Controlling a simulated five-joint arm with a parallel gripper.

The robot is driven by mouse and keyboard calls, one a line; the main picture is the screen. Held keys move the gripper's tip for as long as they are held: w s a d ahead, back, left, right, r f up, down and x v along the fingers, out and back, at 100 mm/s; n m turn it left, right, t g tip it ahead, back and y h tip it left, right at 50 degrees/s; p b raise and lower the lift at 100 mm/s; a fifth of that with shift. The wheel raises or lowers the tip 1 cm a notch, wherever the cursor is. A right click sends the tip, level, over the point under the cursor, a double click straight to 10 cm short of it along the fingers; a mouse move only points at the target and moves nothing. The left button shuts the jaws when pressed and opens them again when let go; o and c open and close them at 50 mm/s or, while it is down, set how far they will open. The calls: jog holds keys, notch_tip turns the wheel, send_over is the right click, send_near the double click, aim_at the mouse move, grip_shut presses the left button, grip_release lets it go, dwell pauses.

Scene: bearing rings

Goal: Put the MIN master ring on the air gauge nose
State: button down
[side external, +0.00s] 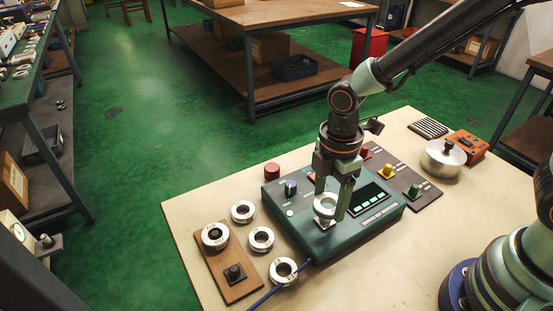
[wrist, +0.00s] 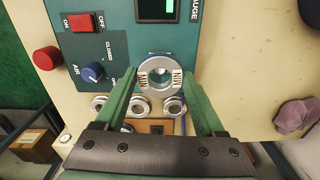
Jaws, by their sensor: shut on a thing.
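The MIN master ring (wrist: 158,88) is a silver ring with MIN printed on both sides of its face. My gripper (wrist: 160,72) is shut on it, one green finger at each side. In the side external view the ring (side external: 324,208) sits between my fingertips (side external: 332,206), over the front part of the green air gauge (side external: 360,232). I cannot tell whether the ring touches the gauge. I cannot make out the gauge nose for certain; it may be hidden by the ring and fingers.
A wooden board (side external: 222,262) carries another silver ring (side external: 215,236) and a bare black post (side external: 234,272). Several loose rings (side external: 261,239) lie between board and gauge. A blue hose (side external: 268,296) runs along the front. A red button (side external: 272,171) stands behind the gauge.

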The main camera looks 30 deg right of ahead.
jog(key=shift+f, duration=0.8)
jog(key=shift+f, duration=0.2)
jog(key=shift+f, duration=0.75)
dwell(1.3)
grip_release()
jog(key=shift+r, duration=3.8)
